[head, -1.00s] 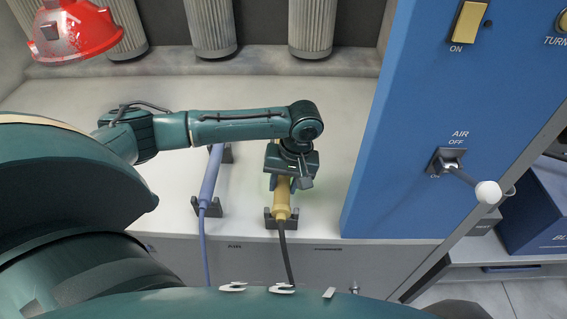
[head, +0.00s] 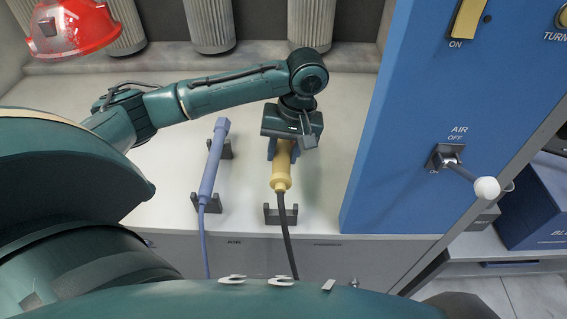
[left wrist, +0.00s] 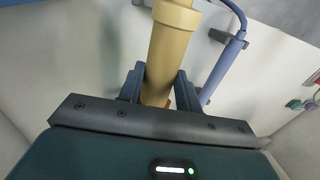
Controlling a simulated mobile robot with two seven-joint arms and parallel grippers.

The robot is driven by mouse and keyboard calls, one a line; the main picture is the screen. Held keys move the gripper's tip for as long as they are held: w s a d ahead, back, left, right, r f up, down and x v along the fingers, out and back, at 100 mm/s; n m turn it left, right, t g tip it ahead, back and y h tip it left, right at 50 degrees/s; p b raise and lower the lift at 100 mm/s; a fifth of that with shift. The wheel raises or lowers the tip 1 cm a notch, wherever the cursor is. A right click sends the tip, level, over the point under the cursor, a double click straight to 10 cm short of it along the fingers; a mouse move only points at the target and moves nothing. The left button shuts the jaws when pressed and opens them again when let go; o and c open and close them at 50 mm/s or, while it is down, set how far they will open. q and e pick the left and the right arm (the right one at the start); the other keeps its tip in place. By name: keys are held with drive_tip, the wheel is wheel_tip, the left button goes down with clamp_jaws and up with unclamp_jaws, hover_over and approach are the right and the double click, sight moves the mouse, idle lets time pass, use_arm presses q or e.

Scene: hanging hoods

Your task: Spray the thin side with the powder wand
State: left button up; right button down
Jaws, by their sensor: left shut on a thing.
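The yellow powder wand (head: 281,176) is in my left gripper (head: 284,150), lifted above the small dark cradle (head: 281,215) on the white bench. In the left wrist view the wand (left wrist: 170,55) stands between the two fingers of the gripper (left wrist: 158,88). Its dark hose (head: 289,240) runs down over the bench front. A red hood (head: 75,28) hangs at the top left, cut by the frame edge, with pale speckled patches on the part facing me. Which side is thin I cannot tell. My right gripper is not in view.
The blue wand (head: 211,170) rests in its cradles left of the yellow one. A blue cabinet (head: 400,130) with an air lever (head: 465,172) stands to the right. Grey ribbed cylinders (head: 211,25) line the back. The bench right of the yellow wand is clear.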

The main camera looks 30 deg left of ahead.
use_arm(q)
drive_tip(key=shift+r+p, duration=0.4)
drive_tip(key=shift+r, duration=0.45)
drive_tip(key=shift+r+p, duration=1)
drive_tip(key=shift+p, duration=0.2)
drive_tip(key=shift+r, duration=1.05)
drive_tip(key=shift+b, duration=0.3)
